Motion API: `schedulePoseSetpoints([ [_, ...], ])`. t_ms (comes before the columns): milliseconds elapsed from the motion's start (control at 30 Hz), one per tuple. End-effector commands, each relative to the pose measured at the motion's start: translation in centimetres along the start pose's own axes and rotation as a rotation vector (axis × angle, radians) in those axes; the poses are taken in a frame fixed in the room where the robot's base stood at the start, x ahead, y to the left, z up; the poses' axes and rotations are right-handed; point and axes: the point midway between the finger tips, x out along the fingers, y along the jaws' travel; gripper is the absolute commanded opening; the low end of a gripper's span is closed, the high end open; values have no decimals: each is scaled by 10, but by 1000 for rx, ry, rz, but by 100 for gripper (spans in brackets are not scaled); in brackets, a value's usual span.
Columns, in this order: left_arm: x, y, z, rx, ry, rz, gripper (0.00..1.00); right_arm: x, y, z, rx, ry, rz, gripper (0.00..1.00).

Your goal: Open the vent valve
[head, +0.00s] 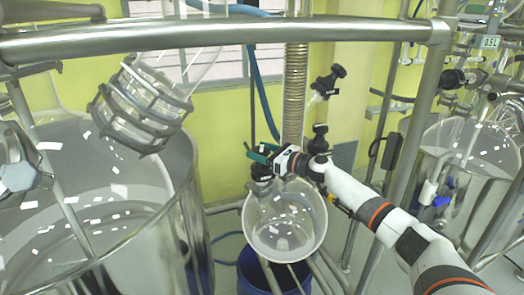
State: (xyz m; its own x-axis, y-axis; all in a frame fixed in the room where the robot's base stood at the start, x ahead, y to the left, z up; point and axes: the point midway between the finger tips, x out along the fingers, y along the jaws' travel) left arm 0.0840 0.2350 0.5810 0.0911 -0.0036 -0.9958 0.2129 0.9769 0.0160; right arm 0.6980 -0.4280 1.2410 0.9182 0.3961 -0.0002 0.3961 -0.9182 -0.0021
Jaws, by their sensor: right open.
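My right arm reaches in from the lower right, and its gripper (262,155) is at the top of a small round glass vessel (285,225). The gripper is open. Its dark and green fingers are close to a black fitting (261,172) on the vessel's neck; I cannot tell whether they touch it. A black-knobbed valve (330,82) stands on a glass piece above and to the right of the gripper. Another black knob (319,138) shows just behind my wrist. No label shows which of these is the vent valve. My left gripper is not in view.
A large glass reactor (80,190) fills the left, with a clamped glass flange (140,105) above it. A steel rail (220,32) crosses the top. A ribbed hose (295,90) hangs behind the gripper. Another glass reactor (465,150) stands at the right.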

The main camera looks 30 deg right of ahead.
Motion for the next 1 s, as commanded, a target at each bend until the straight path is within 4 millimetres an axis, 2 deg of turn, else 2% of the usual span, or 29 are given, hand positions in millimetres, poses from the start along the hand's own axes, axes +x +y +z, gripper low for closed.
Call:
schedulePoseSetpoints([
  [33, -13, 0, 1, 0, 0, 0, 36, 0, -2, -5, 2, -3, 21, 60],
  [100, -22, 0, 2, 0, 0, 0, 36, 0, -2, -6, 3, -2, 60, 60],
  [467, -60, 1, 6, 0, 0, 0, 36, 0, -2, -5, 0, -1, 291, 60],
  [533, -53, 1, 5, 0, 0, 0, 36, 0, -1, -2, -6, -1, 338, 60],
  [1000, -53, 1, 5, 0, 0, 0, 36, 0, -1, 0, 3, 1, 688, 60],
])
